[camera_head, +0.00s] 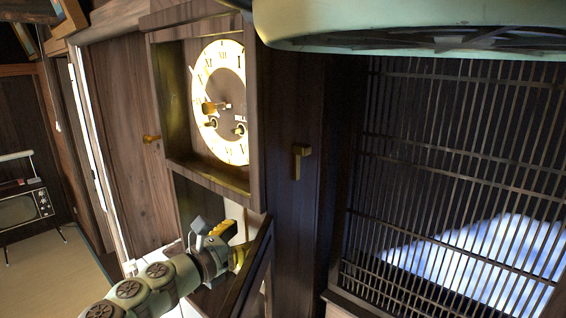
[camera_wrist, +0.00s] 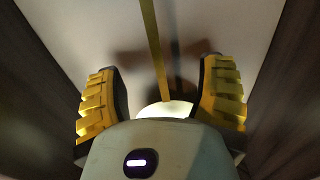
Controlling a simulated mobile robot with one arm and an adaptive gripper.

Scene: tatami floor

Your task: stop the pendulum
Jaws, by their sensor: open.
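A tall wooden clock (camera_head: 262,110) has a pale dial (camera_head: 203,125) with Roman numerals in its upper part. Its lower compartment is open at the front, and my gripper (camera_head: 230,242) reaches into it. In the wrist view my gripper (camera_wrist: 162,82) is open, with its two yellow ridged fingers wide apart. The thin brass pendulum rod (camera_wrist: 151,40) runs down between the fingers and touches neither that I can see. A bright pendulum bob (camera_wrist: 167,108) shows at its lower end, partly hidden by my gripper's body. The pendulum cannot be made out in the head view.
A dark wooden frame, seemingly the clock's lower door (camera_head: 252,270), stands right beside my gripper. Dark side walls flank the fingers in the wrist view. A lattice screen (camera_head: 450,170) is at right. A wooden door (camera_head: 125,140) and an old television (camera_head: 25,208) are at left.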

